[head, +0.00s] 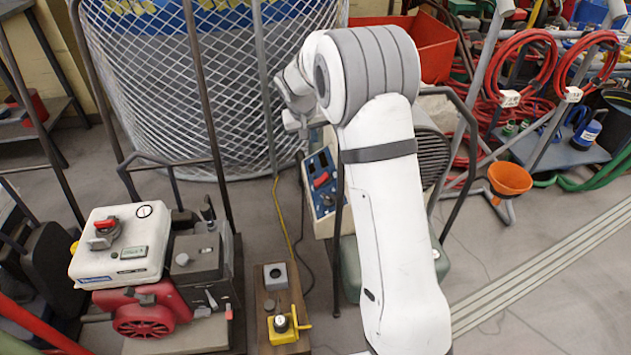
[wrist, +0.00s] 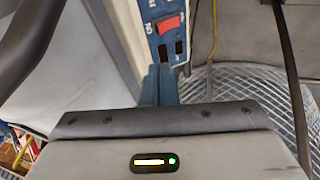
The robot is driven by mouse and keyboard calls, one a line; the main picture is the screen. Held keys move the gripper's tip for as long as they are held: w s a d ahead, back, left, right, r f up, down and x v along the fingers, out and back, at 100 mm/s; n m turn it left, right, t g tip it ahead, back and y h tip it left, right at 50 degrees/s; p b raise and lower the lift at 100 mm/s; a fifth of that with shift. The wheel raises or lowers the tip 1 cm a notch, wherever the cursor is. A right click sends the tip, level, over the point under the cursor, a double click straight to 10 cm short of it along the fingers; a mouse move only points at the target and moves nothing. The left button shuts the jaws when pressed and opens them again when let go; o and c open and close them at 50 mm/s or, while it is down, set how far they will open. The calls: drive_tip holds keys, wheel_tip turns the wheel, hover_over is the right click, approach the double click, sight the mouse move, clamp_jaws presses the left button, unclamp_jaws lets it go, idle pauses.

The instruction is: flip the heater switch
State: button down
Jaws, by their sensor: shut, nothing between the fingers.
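The heater's blue control panel (head: 322,182) is on a beige box with a grille, partly hidden behind my arm. A red rocker switch (head: 321,180) sits on it. In the wrist view the red switch (wrist: 169,24) shows near the top, with "ON" lettering to its left on the blue panel. My gripper (wrist: 160,72) has its blue-grey fingers together and empty, pointing at the panel just below the switch in that picture. I cannot tell whether the tips touch the panel. In the head view my gripper (head: 303,130) is above the panel, its tips unclear.
A mesh cage (head: 150,90) around a large drum stands behind. A red engine unit with a white tank (head: 120,245) stands at left. A wooden board (head: 265,305) with a yellow valve is at front. An orange funnel (head: 510,179) and red hoses are at right.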

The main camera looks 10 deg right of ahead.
drive_tip(key=w+a+f+b, duration=0.1)
drive_tip(key=w+f+b, duration=0.1)
drive_tip(key=w+f, duration=0.2)
wheel_tip(320, 180, down, 4)
drive_tip(key=shift+w+a+r, duration=0.2)
drive_tip(key=shift+r, duration=0.05)
drive_tip(key=shift+f, duration=0.1)
drive_tip(key=b, duration=0.4)
approach(324, 174)
wheel_tip(324, 174, down, 3)
drive_tip(key=w+a, duration=0.2)
drive_tip(key=shift+s+d+f, duration=0.15)
drive_tip(key=shift+d+f, duration=0.85)
drive_tip(key=shift+d, duration=0.1)
drive_tip(key=shift+d+f+b, duration=0.35)
drive_tip(key=shift+d+f, duration=0.05)
drive_tip(key=shift+d, duration=0.15)
